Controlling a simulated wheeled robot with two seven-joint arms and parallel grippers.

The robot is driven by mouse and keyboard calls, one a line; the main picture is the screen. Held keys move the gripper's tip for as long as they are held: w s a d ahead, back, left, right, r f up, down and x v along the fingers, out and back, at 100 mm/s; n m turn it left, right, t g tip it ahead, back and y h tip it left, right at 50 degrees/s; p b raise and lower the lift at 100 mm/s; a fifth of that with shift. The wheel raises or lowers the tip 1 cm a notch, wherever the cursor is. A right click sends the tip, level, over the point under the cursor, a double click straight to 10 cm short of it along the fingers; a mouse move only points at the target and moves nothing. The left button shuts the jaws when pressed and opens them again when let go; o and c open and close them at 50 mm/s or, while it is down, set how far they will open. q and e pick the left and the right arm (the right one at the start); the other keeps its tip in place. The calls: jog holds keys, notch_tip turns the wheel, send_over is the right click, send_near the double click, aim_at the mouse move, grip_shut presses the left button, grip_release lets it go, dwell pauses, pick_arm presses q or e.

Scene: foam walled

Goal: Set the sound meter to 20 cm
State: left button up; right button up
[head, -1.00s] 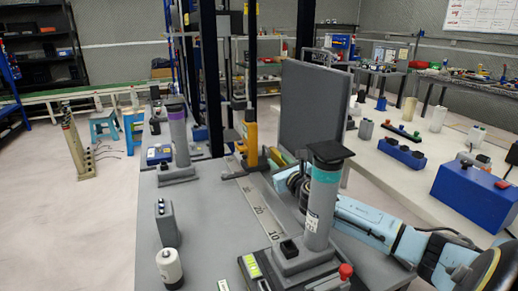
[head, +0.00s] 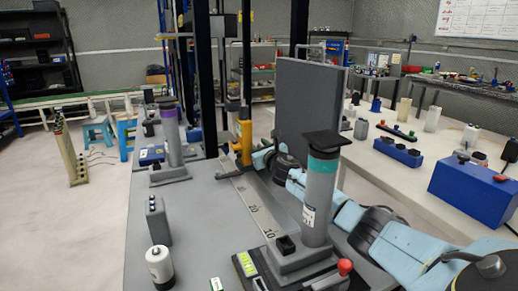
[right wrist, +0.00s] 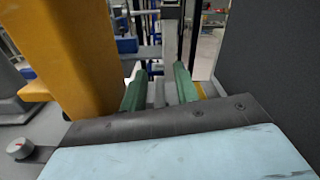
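A yellow upright piece (head: 241,140), which may be the sound meter, stands at the far end of a pale scale strip (head: 247,199) marked 10, 20 and 30. Its foot is beyond the 30 mark. My right gripper (head: 262,158) is close to the right side of the yellow piece; its tips are partly hidden. In the right wrist view, the green fingers of my right gripper (right wrist: 160,88) are apart, and the yellow piece (right wrist: 75,55) fills the left side, outside them. I cannot see clear contact. My left gripper is not in view.
A grey tube with a teal band (head: 321,190) stands at the near end of the scale. A tall dark panel (head: 308,108) rises to the right of my right gripper. A purple-banded tube (head: 172,140) and a white cylinder (head: 158,265) stand on the left.

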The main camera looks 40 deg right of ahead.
jog(key=shift+w, duration=0.15)
grip_shut()
jog(key=shift+d, duration=0.1)
